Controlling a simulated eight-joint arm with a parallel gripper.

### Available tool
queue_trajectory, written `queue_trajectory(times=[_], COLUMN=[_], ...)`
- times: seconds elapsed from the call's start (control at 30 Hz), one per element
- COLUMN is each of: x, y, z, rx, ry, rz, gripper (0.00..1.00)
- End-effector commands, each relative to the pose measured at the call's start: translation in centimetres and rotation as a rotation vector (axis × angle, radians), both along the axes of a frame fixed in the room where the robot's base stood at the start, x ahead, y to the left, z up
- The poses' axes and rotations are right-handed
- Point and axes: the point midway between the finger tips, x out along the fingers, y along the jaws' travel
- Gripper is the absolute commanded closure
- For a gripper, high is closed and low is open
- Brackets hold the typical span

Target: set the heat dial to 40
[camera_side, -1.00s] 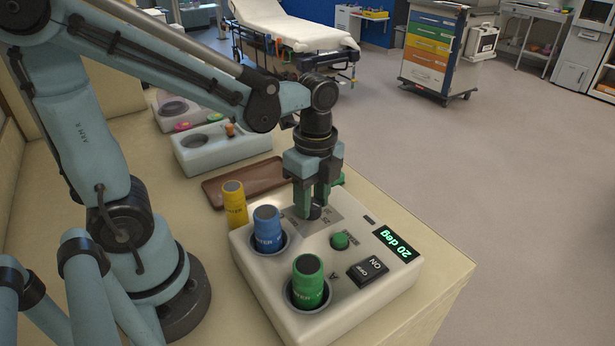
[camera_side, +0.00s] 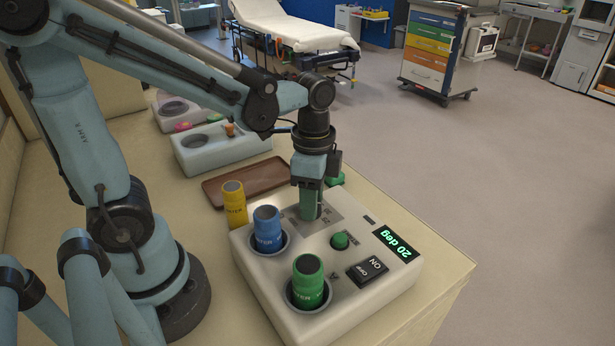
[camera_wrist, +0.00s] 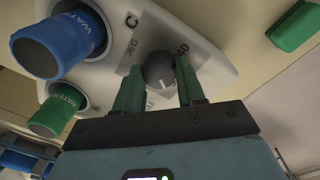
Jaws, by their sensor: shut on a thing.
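The heat dial (camera_wrist: 160,70) is a dark round knob on a grey plate marked DEG C on the white unit (camera_side: 250,262). My gripper (camera_side: 311,216) points down over it, and in the wrist view my gripper (camera_wrist: 160,85) has its two green fingers on either side of the knob, shut on it. The knob's white line points toward my gripper's palm in that view; a 40 mark shows beside the knob. In the side view the fingers largely hide the knob. The unit's display (camera_side: 397,244) reads 20 deg.
A blue bottle (camera_side: 267,230) and a green bottle (camera_side: 308,282) stand in the unit's wells. A yellow bottle (camera_side: 233,205) stands beside it. A green button (camera_side: 340,240) and an ON/OFF switch (camera_side: 367,270) are near the dial. A brown tray (camera_side: 215,189) lies behind.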

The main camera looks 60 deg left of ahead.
Motion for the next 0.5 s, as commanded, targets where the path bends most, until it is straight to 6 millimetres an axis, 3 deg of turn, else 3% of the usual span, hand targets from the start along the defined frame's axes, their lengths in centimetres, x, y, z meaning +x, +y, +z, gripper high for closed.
queue_trajectory(times=[0.5], x=[-0.05], y=[0.04], z=[-0.02], rx=[-0.001], ry=[-0.001], rz=[0.489], gripper=[0.92])
